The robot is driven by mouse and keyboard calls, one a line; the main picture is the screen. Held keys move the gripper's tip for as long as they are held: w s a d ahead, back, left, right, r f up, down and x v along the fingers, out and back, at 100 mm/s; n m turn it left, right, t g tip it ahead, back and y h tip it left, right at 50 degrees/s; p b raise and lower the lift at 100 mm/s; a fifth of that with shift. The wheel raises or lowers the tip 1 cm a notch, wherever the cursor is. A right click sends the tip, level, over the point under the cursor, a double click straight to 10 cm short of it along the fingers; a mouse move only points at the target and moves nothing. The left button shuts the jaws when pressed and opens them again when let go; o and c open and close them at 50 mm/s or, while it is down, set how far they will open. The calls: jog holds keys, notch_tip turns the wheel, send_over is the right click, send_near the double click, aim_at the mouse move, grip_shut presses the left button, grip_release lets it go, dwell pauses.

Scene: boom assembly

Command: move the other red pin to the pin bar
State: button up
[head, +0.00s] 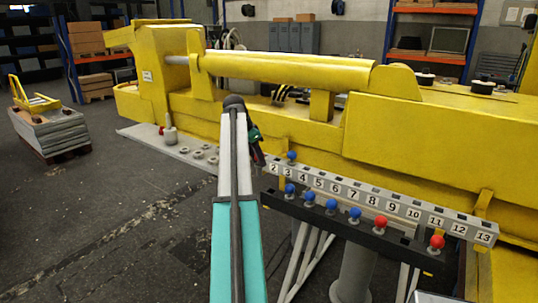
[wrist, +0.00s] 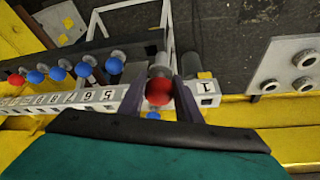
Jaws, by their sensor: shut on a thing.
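My gripper (wrist: 165,92) is shut on a red pin (wrist: 158,91), with the round red head between its two dark fingers. In the head view my gripper (head: 257,152) is at the left end of the grey numbered bar (head: 398,205); the held pin is hidden there. In the wrist view the pin is over or beside that bar, near its 1 end; I cannot tell whether it touches. A dark bar (head: 338,225) in front carries several blue pins (head: 331,206) and two red pins, one mid-bar (head: 380,223) and one at the right (head: 436,243).
A blue pin (head: 291,156) stands in the numbered bar near 3. A long yellow boom (head: 290,75) lies behind. A grey plate (head: 190,149) with ring holes and a small red-topped object (head: 162,130) are left. The floor at left is clear up to a stacked pallet (head: 50,130).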

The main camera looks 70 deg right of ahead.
jog(key=shift+m, duration=0.6)
jog(key=s, duration=0.1)
jog(key=s+d, duration=0.2)
jog(key=s, duration=0.1)
jog(key=shift+s+d+r, duration=0.1)
jog(key=shift+d+r, duration=0.05)
jog(key=shift+r, duration=0.25)
jog(key=shift+f, duration=0.15)
notch_tip(320, 180, down, 6)
jog(key=b, duration=0.2)
jog(key=shift+f, duration=0.2)
jog(key=shift+f+b, duration=1.5)
jog(key=shift+f, duration=1.4)
dwell(0.9)
jog(key=o, duration=1.3)
